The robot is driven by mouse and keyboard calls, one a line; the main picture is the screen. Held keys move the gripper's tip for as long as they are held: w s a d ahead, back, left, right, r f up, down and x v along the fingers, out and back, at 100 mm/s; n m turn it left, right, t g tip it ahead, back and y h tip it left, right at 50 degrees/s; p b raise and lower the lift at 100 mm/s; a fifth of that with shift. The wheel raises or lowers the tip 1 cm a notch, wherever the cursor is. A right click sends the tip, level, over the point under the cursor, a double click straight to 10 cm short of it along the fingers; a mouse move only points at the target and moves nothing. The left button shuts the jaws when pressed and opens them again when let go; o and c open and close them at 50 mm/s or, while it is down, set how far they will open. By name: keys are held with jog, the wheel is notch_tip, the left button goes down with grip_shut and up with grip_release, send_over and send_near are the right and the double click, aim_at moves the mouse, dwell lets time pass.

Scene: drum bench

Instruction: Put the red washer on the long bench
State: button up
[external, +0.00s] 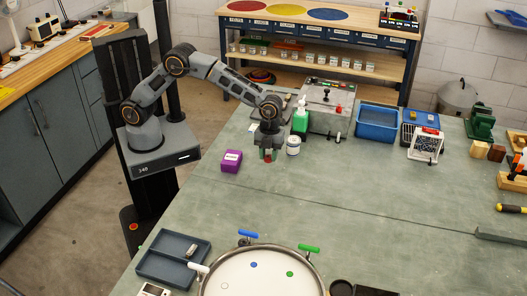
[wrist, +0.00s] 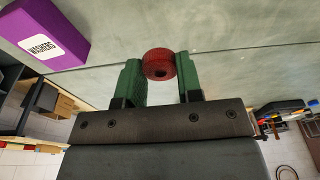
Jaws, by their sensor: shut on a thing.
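The red washer (wrist: 160,55) is a thick ring with a dark hole. In the wrist view it sits between the tips of two green fingers. My gripper (wrist: 160,72) is shut on it. In the external view my gripper (external: 268,155) points down over the grey-green worktop (external: 340,200), with the washer (external: 267,160) a small red spot at its tips. Whether the washer touches the worktop is unclear. A wooden-topped bench (external: 362,27) with red, yellow and blue discs stands at the back. Which surface is the long bench is not marked.
A purple washers box (external: 231,161) stands left of my gripper. A white jar (external: 293,145) and a green bottle (external: 300,120) stand close on its right. A blue bin (external: 377,123) is further right. A drum (external: 260,275) and divided tray (external: 173,257) are in front. The worktop's middle is clear.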

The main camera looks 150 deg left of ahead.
jog(key=s+d+r+b, duration=0.2)
jog(key=s+d+r, duration=0.4)
jog(key=s, duration=0.2)
jog(key=w+d+f+n+y, duration=0.1)
jog(key=w+d+f+n, duration=0.2)
jog(key=w+d+n, duration=0.85)
jog(key=w+d+f+m, duration=0.2)
jog(key=d+m, duration=0.4)
jog(key=d, duration=1.3)
jog(key=s+a+r+n, duration=0.1)
jog(key=s+a+n, duration=0.1)
jog(key=a, duration=0.7)
jog(key=s+a+r+n, duration=0.1)
jog(key=s+a+n, duration=0.1)
jog(key=a, duration=0.7)
jog(key=s+a+r+m+h, duration=0.1)
jog(key=s+a+r+m, duration=0.1)
jog(key=s+a+m, duration=0.7)
jog(key=a, duration=0.3)
jog(key=shift+s+r, duration=0.35)
